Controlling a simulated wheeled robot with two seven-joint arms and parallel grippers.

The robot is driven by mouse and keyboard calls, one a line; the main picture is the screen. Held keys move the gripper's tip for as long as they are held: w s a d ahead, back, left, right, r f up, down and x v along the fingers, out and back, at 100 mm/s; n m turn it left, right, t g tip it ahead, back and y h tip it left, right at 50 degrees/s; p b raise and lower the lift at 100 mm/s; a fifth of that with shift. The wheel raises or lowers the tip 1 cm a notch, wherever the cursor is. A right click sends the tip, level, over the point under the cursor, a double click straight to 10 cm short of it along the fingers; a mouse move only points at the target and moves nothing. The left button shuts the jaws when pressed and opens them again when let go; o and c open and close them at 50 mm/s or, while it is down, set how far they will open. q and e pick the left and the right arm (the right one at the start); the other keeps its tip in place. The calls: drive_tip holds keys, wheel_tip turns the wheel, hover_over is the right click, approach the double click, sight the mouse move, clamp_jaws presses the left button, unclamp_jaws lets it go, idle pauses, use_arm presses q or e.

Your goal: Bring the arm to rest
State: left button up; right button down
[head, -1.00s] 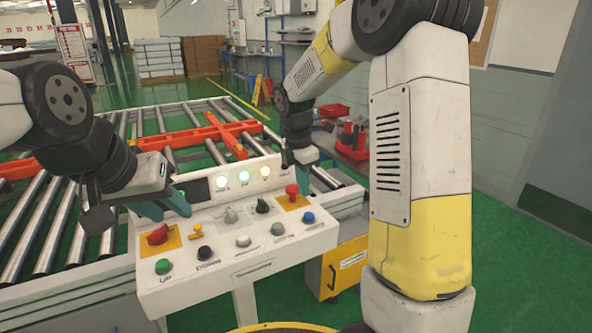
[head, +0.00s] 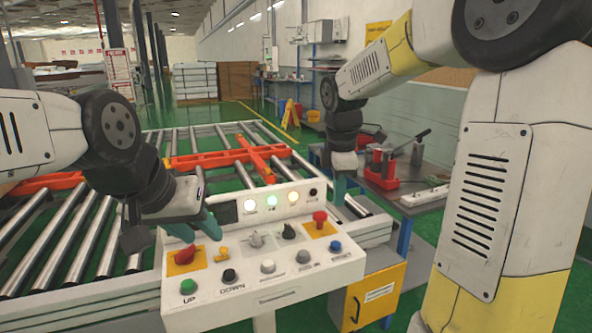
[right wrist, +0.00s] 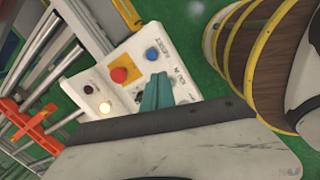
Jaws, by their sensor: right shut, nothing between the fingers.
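My right gripper (head: 340,190) hangs at the right end of the white control panel (head: 262,283), pointing down. In the right wrist view its teal fingers (right wrist: 157,92) are shut with nothing between them, above the panel near the blue button (right wrist: 152,54) and the red knob on its yellow plate (right wrist: 119,75). My left gripper (head: 196,232) is at the panel's left side, over the area near the red switch (head: 185,255). Its teal fingers show, but their gap is unclear.
A roller conveyor (head: 75,248) with an orange frame (head: 225,158) lies behind the panel. A workbench (head: 430,185) with red tools stands at the right. A yellow cabinet (head: 380,295) is below the panel's right end. Green floor is open beyond.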

drive_tip(key=s+r+m+t+y, duration=0.1)
drive_tip(key=s+r+m+t, duration=0.1)
drive_tip(key=s+m, duration=0.6)
drive_tip(key=s+d+r+m+t+y, duration=0.1)
drive_tip(key=s+m+t, duration=0.1)
drive_tip(key=s+m, duration=0.7)
drive_tip(key=shift+s+r+y, duration=0.35)
drive_tip(key=shift+s+y, duration=0.05)
drive_tip(key=shift+s, duration=0.55)
